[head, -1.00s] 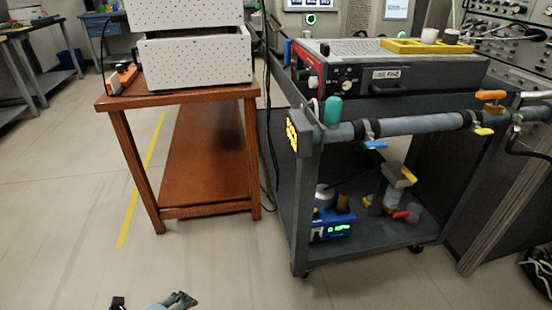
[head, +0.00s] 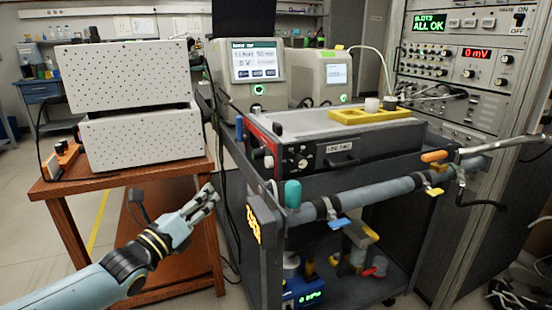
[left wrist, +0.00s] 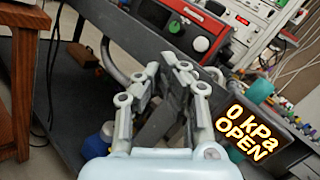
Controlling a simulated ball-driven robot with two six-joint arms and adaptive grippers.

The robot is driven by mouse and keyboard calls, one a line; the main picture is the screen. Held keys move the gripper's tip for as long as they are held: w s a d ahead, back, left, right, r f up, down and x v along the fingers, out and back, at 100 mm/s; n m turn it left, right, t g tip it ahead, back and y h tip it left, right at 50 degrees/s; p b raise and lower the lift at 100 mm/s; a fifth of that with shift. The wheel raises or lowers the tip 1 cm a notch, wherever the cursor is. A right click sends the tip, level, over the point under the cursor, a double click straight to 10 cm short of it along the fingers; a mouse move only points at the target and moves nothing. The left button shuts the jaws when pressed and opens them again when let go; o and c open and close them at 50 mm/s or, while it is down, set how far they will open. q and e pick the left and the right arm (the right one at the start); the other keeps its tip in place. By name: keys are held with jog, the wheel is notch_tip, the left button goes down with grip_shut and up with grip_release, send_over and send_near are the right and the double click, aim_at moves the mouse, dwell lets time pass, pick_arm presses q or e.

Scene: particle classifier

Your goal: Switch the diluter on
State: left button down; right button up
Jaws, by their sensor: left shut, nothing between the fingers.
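A dark box-shaped unit (head: 345,150) with a red-edged front, knobs and a white label sits on top of the grey cart; no readable mark names it as the diluter. My left gripper (head: 208,194) is shut and empty, in front of and to the left of the cart, apart from the panel. Its fingers also show in the left wrist view (left wrist: 170,72), below the panel. My right gripper is not in view.
A pipe (head: 375,196) with coloured valve handles runs along the cart's front. A sign (left wrist: 248,132) reads "0 kPa OPEN". A wooden table (head: 195,166) with white perforated boxes (head: 140,138) stands left. Two screened instruments (head: 256,75) stand behind; a rack (head: 455,60) reads "ALL OK".

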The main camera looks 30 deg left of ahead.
aim_at(269, 162)
pick_arm(q)
notch_tip(269, 162, up, 6)
jog(key=w+m, duration=0.1)
jog(key=w, duration=0.1)
jog(key=shift+w+a+f+t+h+p, duration=0.2)
jog(key=shift+w+a+t+h+p, duration=0.1)
jog(key=shift+w+h+p, duration=0.1)
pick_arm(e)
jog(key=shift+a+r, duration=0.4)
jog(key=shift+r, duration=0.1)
